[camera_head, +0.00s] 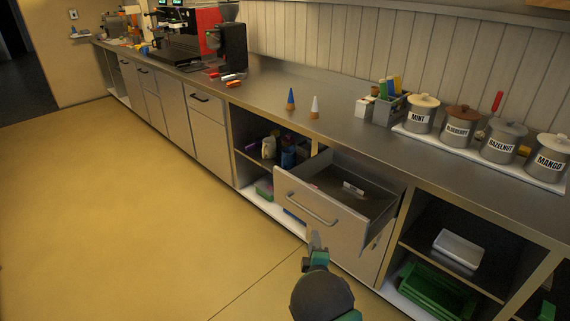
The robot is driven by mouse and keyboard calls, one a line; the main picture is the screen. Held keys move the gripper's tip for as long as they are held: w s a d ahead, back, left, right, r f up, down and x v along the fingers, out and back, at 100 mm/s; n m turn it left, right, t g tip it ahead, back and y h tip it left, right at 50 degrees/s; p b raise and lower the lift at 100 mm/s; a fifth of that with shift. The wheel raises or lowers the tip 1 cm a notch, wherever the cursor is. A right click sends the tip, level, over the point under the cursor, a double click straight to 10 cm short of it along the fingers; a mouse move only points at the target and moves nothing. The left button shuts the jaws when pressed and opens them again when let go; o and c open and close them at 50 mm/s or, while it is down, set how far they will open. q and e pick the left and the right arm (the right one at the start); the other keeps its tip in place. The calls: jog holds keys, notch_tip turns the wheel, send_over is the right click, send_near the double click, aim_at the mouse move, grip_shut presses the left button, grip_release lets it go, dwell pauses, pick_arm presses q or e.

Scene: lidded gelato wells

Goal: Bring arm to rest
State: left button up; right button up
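My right gripper (316,243) is at the lower middle of the head view, in front of the open drawer (318,214) and below its bar handle. It looks apart from the handle, though the small gap is hard to judge. Its fingers are small and seen from behind, so I cannot tell whether they are open or shut. I see nothing held in it. My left gripper is not in view.
The drawer juts out from the counter (262,92), with a small pale item (353,189) inside. Lidded wells, including mint (421,116) and mango (551,159), stand on a white tray at right. Open shelves flank the drawer. The yellow floor (110,220) at left is clear.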

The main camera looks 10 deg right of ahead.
jog(key=s+r+m+g+p, duration=0.3)
jog(key=s+r+m+g, duration=0.1)
jog(key=s, duration=0.7)
jog(key=s+d+r+m+g+y+p, duration=0.1)
jog(key=s+r+m+g+p, duration=0.2)
jog(key=s, duration=0.9)
jog(key=s+d+r+m+g+p, duration=0.1)
jog(key=s+r+m+g+p, duration=0.2)
jog(key=s, duration=0.9)
notch_tip(320, 180, up, 3)
jog(key=m+g, duration=0.3)
jog(key=m, duration=0.2)
jog(key=shift+s+d+g+y, duration=0.2)
jog(key=shift+s+g+y, duration=0.05)
jog(key=shift+g+y, duration=0.05)
jog(key=shift+d, duration=0.15)
